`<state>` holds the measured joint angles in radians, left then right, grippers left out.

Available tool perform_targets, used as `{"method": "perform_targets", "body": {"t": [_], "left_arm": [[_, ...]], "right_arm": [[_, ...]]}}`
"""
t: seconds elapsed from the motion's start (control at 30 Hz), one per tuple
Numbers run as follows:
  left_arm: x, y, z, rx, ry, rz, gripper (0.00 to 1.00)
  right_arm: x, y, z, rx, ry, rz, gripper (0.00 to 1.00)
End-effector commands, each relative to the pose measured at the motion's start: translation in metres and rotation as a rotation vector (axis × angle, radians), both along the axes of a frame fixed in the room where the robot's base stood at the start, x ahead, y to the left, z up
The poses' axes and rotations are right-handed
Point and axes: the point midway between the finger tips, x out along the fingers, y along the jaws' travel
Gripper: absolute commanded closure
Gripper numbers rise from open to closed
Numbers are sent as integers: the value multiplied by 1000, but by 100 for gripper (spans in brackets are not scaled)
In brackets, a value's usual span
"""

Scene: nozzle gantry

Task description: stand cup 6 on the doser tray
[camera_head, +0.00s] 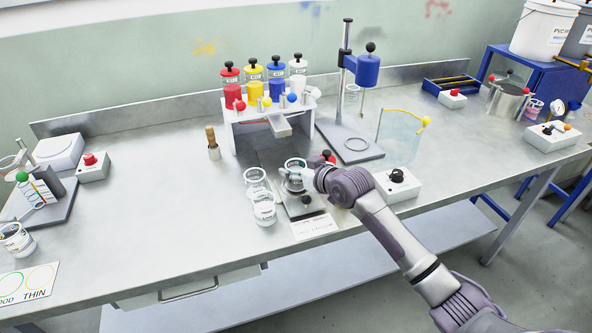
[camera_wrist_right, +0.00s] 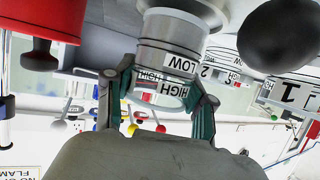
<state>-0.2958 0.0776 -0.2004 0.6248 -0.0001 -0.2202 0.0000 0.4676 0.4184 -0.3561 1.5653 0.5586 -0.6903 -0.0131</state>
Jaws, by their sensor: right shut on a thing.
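My right gripper (camera_head: 303,179) is shut on a clear cup (camera_head: 293,167) at the front middle of the bench, in front of the bottle rack. In the right wrist view the green fingers (camera_wrist_right: 160,98) stand on either side of the cup (camera_wrist_right: 172,32), which carries HIGH and LOW labels. I cannot clearly read a 6 on it. A dark flat plate (camera_head: 267,156) lies below the rack; I cannot tell whether it is the doser tray, or whether the held cup touches anything. My left gripper is not in view.
Two clear cups, one behind (camera_head: 255,178) and one in front (camera_head: 264,210), stand left of the gripper. The white rack (camera_head: 243,131) holds red, yellow, blue and white bottles. A control box (camera_head: 399,188) stands at the right. The bench is clear at the left middle.

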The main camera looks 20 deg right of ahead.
Motion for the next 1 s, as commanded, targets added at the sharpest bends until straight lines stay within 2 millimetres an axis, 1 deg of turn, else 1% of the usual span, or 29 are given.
{"method": "perform_targets", "body": {"t": [0.1, 0.33, 0.37, 0.5, 0.83, 0.93, 1.0], "left_arm": [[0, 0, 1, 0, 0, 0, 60], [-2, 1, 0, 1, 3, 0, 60], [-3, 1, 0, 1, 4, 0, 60], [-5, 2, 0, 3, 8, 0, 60], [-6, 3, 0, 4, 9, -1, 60], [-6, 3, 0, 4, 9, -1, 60], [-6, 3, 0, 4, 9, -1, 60]], "right_arm": [[0, 0, -8, 1, -1, 0, 90], [0, 0, -9, 1, -2, 0, 90], [0, 0, -9, 0, -1, 0, 44], [0, 0, -9, 0, -1, 0, 21], [-1, -1, -8, 1, -2, 0, 20], [-6, -3, -5, 0, -3, 0, 20], [-14, -6, -3, -1, -3, 0, 20]]}}
